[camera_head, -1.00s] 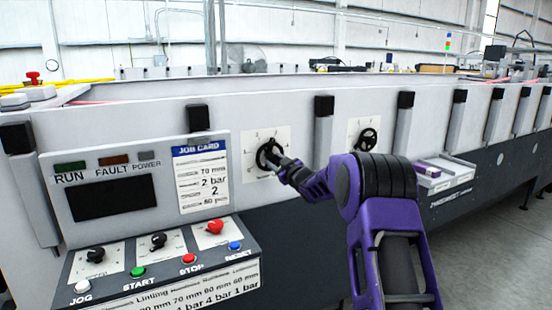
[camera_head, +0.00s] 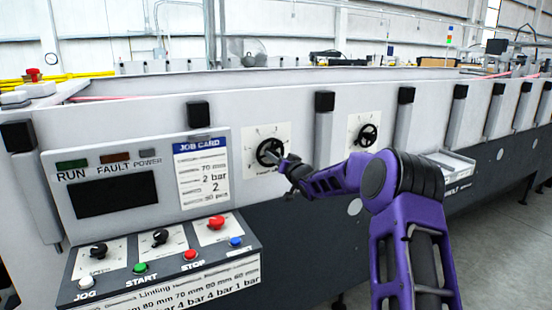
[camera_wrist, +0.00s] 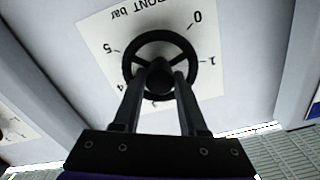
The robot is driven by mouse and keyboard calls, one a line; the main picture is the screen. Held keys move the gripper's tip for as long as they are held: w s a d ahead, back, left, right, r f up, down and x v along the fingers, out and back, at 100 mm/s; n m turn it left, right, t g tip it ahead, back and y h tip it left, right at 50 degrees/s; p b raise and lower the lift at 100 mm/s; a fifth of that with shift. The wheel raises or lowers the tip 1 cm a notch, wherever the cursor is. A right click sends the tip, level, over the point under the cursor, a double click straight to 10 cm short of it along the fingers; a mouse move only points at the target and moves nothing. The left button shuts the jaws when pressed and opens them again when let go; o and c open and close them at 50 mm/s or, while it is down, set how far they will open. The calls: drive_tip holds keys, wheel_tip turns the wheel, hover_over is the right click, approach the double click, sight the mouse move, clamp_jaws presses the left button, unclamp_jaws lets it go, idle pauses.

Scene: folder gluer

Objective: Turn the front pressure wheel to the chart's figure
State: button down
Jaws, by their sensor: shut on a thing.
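The front pressure wheel (camera_head: 270,152) is a black handwheel on a white dial plate on the machine's front panel. In the wrist view the wheel (camera_wrist: 160,43) sits over a plate (camera_wrist: 97,30) marked "FRONT bar", with figures 0, 1, 4 and 5 around it. The plate appears upside down there, and the lower figures are partly hidden. My gripper (camera_wrist: 160,80) is shut on the wheel, its two fingers at the hub and lower rim. The gripper (camera_head: 285,164) reaches the wheel from the right. The job card (camera_head: 202,175) lists "2 bar" among its lines.
A second black handwheel (camera_head: 367,135) is on the panel to the right. The control console (camera_head: 160,250) with knobs and coloured buttons is at lower left, with a chart strip (camera_head: 170,292) along its front. Dark-capped posts line the panel.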

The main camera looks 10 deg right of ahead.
drive_tip(key=shift+m, duration=0.6)
drive_tip(key=shift+c, duration=2.2)
unclamp_jaws()
drive_tip(key=b+v, duration=0.1)
drive_tip(key=v, duration=1.6)
drive_tip(key=shift+s, duration=0.2)
drive_tip(key=shift+r, duration=0.1)
